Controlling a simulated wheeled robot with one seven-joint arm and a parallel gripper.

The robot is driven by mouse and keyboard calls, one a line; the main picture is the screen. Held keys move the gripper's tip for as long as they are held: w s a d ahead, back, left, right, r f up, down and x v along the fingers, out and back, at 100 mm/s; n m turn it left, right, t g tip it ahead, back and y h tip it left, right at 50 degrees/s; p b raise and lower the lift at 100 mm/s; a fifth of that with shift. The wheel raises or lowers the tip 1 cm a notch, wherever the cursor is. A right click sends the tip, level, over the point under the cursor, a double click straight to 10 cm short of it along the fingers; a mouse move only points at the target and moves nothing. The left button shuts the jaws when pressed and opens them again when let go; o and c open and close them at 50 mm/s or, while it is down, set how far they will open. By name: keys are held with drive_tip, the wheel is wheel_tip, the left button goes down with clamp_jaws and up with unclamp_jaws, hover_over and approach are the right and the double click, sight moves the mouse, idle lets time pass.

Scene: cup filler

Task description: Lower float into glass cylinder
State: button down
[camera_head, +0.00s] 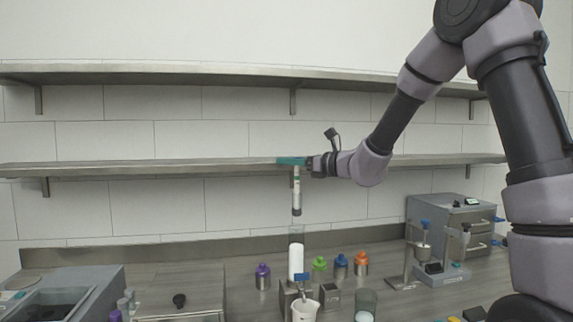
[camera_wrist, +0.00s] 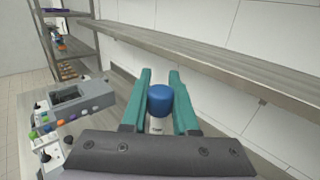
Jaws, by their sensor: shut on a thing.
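My gripper (camera_head: 291,161) has teal fingers and is shut on the float (camera_head: 297,193), a slim white tube with a dark band near its lower end. The float hangs upright and its bottom is a little above the glass cylinder (camera_head: 296,232). The cylinder is clear at the top with a white filling below and stands on the counter. In the wrist view, the float's blue cap (camera_wrist: 160,98) shows between the teal fingers (camera_wrist: 160,92); the cylinder does not show there.
A white cup (camera_head: 305,311) is in front of the cylinder. Bottles with purple (camera_head: 263,276), green (camera_head: 319,269), blue and orange caps stand around it. A grey machine (camera_head: 455,235) is at the right. A steel shelf (camera_head: 150,168) runs behind my gripper at about its height.

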wheel_tip(320, 180, down, 13)
drive_tip(key=shift+f, duration=0.15)
idle(1.4)
